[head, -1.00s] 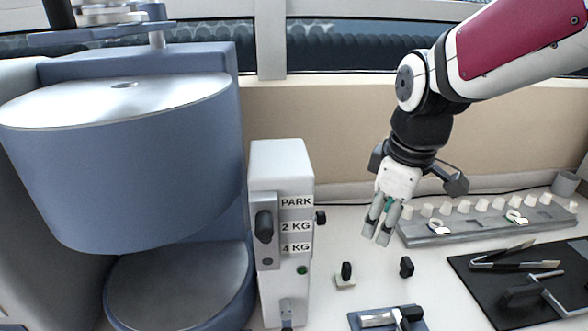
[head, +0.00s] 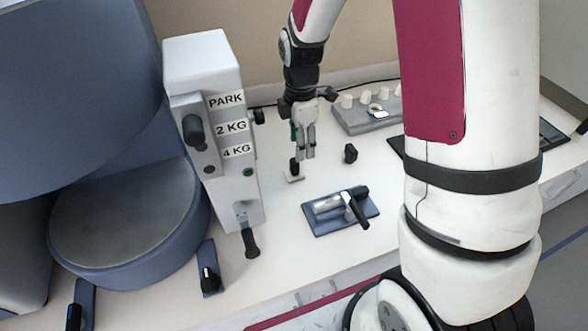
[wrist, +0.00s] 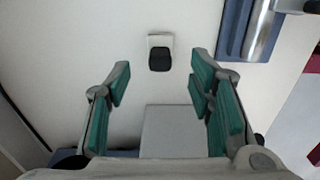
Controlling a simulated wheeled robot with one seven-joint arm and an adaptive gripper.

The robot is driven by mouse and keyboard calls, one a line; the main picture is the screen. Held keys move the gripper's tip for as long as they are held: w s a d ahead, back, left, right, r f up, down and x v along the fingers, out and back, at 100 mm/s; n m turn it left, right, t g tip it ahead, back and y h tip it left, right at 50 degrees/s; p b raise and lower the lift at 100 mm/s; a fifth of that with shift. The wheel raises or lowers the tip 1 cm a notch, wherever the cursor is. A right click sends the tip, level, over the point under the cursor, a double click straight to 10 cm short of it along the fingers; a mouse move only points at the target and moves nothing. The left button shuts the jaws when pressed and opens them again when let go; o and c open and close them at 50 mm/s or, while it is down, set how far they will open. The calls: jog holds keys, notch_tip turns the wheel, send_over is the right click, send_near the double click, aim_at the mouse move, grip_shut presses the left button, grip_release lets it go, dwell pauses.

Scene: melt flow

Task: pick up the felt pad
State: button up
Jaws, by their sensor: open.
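The felt pad (head: 293,178) appears to be the small cream square with an upright black grip on the white bench, left of the blue plate. In the wrist view it shows as a pale square with a black grip (wrist: 160,58), ahead of and roughly between my fingertips. My gripper (head: 305,156) points down just above and behind the pad in the head view. Its green-padded fingers (wrist: 160,82) are spread, with nothing between them. I cannot tell the exact height gap to the pad.
A white unit labelled PARK, 2 KG and 4 KG (head: 205,75) stands left. A blue plate with a metal cylinder and black handle (head: 320,222) lies in front. A small black knob (head: 350,153) stands right, and a grey rack with white pieces (head: 350,118) lies behind.

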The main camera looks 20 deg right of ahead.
aim_at(296, 163)
notch_tip(296, 163, down, 2)
jog(key=shift+f, duration=0.2)
jog(key=f, duration=0.3)
jog(key=shift+s+a+f+p, duration=0.1)
jog(key=shift+a+f+p, duration=0.25)
jog(key=shift+a+f, duration=0.05)
jog(key=shift+f, duration=0.65)
grip_shut()
